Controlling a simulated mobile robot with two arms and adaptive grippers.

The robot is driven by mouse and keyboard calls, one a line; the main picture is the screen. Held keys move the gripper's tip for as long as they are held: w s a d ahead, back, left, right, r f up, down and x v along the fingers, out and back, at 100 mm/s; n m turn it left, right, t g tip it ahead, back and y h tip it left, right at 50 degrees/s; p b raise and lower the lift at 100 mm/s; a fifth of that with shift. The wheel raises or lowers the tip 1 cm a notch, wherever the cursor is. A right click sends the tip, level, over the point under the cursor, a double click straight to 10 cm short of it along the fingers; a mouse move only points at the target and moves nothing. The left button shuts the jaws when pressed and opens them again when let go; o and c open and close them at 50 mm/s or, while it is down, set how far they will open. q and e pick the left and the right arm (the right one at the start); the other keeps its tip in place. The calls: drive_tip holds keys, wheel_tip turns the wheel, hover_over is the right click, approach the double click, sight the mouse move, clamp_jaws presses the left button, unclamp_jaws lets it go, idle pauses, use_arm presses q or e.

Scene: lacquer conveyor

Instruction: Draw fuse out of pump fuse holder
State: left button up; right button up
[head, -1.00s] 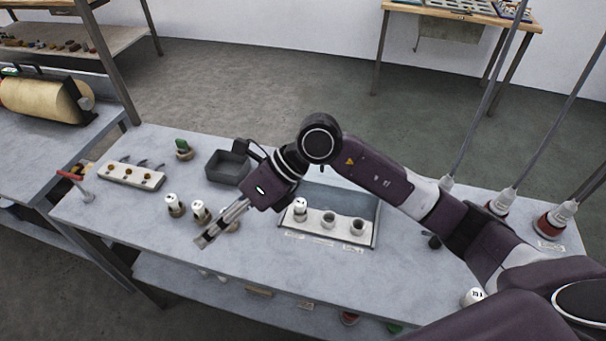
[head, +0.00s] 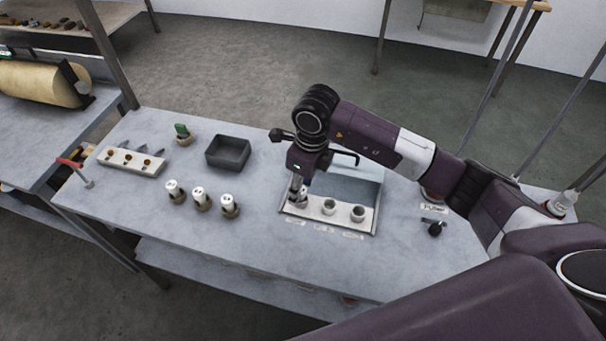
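A grey panel (head: 344,221) carries a row of three round fuse holders. The middle holder (head: 328,207) and the right holder (head: 357,213) look empty from above. The left holder is largely hidden behind my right gripper (head: 299,196), which points down over it. In the earlier frame a white fuse stands in that left holder; now the fingers cover it. I cannot tell whether the fingers are open or shut on it. The labels in front of the holders are too small to read. My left gripper is out of view.
Three white fuses (head: 201,199) stand in dark bases left of the panel. Behind them are a dark open tray (head: 228,152), a white block with several holes (head: 131,162) and a green-topped item (head: 182,133). A black knob (head: 435,229) lies right of the panel. The front table area is clear.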

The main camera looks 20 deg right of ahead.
drive_tip(key=shift+f, duration=0.55)
clamp_jaws()
